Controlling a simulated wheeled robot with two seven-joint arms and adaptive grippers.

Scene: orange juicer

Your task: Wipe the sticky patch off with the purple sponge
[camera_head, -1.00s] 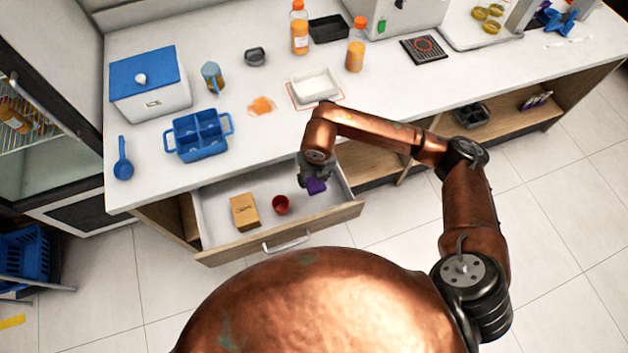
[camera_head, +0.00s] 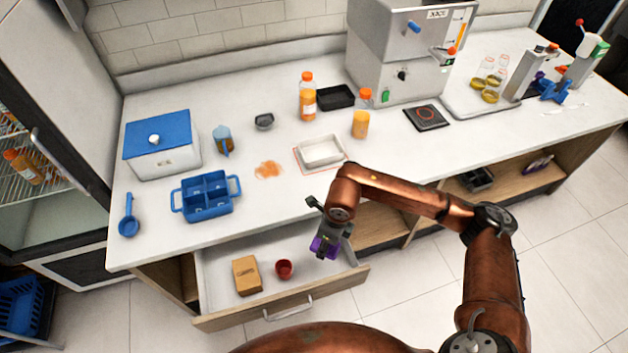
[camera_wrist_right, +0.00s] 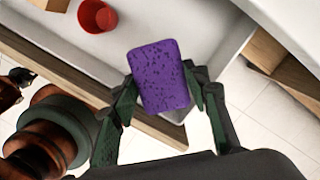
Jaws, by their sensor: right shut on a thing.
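The purple sponge (camera_head: 324,246) is held between the fingers of my right gripper (camera_head: 328,240), above the right end of the open drawer. In the right wrist view the sponge (camera_wrist_right: 160,77) sits upright between both fingers of the gripper (camera_wrist_right: 165,95). The orange-brown sticky patch (camera_head: 268,170) lies on the white counter, left of a white tray and up and left of my right gripper. My left gripper is not in view.
The open drawer (camera_head: 220,319) holds a brown box (camera_head: 247,275) and a red cup (camera_head: 284,269). Near the patch are a blue divided caddy (camera_head: 206,197), a white tray (camera_head: 321,151), a jug (camera_head: 223,140) and a small dark bowl (camera_head: 264,121). Bare counter lies in front of the patch.

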